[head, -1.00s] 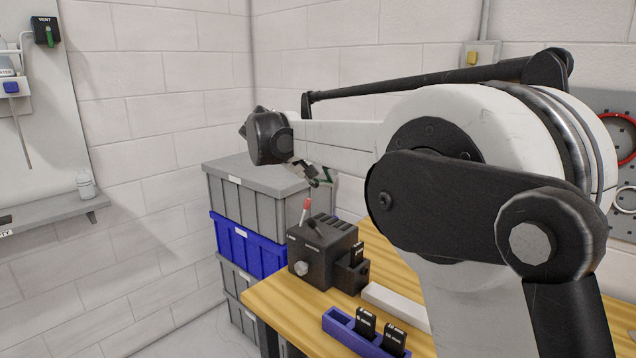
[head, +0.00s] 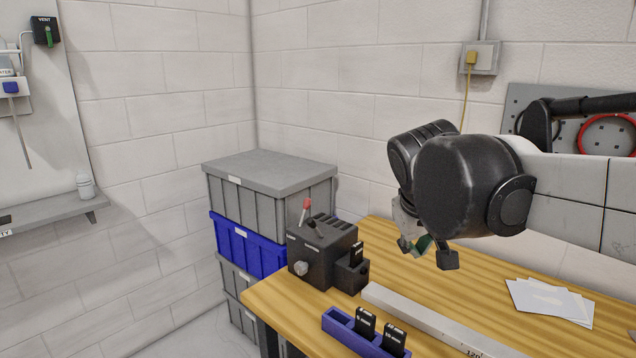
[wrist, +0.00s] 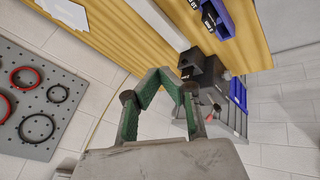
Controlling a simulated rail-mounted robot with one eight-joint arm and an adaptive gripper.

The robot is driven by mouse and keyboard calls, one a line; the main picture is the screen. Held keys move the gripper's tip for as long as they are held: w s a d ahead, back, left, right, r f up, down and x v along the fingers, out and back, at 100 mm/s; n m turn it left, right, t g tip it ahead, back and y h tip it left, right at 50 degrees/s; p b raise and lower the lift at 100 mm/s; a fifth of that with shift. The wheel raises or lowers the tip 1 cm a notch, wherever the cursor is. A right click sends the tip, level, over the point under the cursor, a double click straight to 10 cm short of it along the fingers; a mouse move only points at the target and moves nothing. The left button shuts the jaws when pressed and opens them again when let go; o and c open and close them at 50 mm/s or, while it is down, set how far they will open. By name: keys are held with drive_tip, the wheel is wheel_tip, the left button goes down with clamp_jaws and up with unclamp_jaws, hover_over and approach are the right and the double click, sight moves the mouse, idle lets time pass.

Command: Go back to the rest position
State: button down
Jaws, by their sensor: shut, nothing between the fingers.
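My gripper (head: 427,249) hangs from the dark wrist in the right half of the head view, above the wooden bench (head: 410,285). It is to the right of the black machine and clear of it. In the wrist view my gripper (wrist: 161,78) shows green-lined fingers. They are shut with nothing between them.
A black machine (head: 322,250) with a red-tipped lever stands on the bench's left part. A blue holder (head: 345,337) with black cards, a pale bar (head: 430,318) and papers (head: 548,300) lie on the bench. Stacked crates (head: 270,190) stand behind; a pegboard (wrist: 42,105) hangs on the wall.

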drive_tip(key=s+d+f+m+y, duration=0.1)
drive_tip(key=s+f, duration=0.4)
drive_tip(key=s, duration=0.3)
drive_tip(key=s+f+m+t+y, duration=0.1)
drive_tip(key=s+f+m, duration=0.1)
drive_tip(key=s+f, duration=0.4)
drive_tip(key=s, duration=0.3)
drive_tip(key=shift+d+f+y, duration=0.15)
drive_tip(key=shift+d+y, duration=0.15)
drive_tip(key=shift+d, duration=0.1)
